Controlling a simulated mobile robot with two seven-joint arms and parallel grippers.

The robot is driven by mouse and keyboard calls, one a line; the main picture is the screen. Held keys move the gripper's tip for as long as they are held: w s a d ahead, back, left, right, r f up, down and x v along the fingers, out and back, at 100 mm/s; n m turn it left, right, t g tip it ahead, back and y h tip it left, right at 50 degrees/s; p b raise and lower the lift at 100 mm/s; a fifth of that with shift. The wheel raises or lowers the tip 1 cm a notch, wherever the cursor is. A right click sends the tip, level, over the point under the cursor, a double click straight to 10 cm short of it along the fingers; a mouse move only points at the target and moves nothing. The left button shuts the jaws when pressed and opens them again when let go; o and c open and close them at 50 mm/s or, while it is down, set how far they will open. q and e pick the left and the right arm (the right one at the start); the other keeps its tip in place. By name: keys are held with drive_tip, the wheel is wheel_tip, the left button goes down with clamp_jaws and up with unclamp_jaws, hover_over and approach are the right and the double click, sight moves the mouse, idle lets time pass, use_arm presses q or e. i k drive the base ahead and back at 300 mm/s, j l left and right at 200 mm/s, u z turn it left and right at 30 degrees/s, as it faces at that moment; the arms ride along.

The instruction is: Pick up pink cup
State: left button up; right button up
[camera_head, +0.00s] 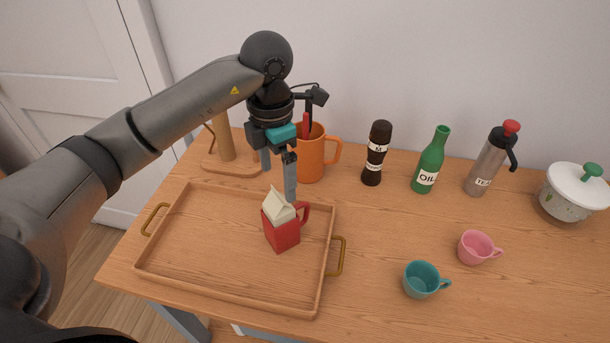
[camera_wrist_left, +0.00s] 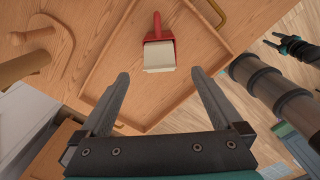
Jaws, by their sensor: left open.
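The pink cup (camera_head: 477,247) stands upright on the table at the right, its handle pointing right. My left gripper (camera_head: 279,178) is open and empty, pointing down above the back of the wooden tray, well to the left of the pink cup. In the left wrist view its two fingers (camera_wrist_left: 160,85) are spread apart with nothing between them. The pink cup is not in the left wrist view. My right gripper is not in the head view; a dark gripper (camera_wrist_left: 290,47) shows at the right edge of the left wrist view, too small to judge.
A red and cream carton-shaped jug (camera_head: 282,230) stands on the wooden tray (camera_head: 190,235); it also shows in the wrist view (camera_wrist_left: 158,52). A teal cup (camera_head: 421,281) stands just left of the pink cup. An orange mug (camera_head: 311,160), pepper mill (camera_head: 376,155), oil bottle (camera_head: 430,165), flask (camera_head: 488,165) and pot (camera_head: 572,195) line the back.

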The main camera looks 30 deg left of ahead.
sight(475, 247)
drive_tip(key=i+l+z, duration=0.1)
drive_tip(key=z, duration=0.3)
drive_tip(key=i+l+z, duration=0.15)
drive_tip(key=l+z, duration=0.25)
drive_tip(key=i+z, duration=0.1)
drive_tip(key=z, duration=0.3)
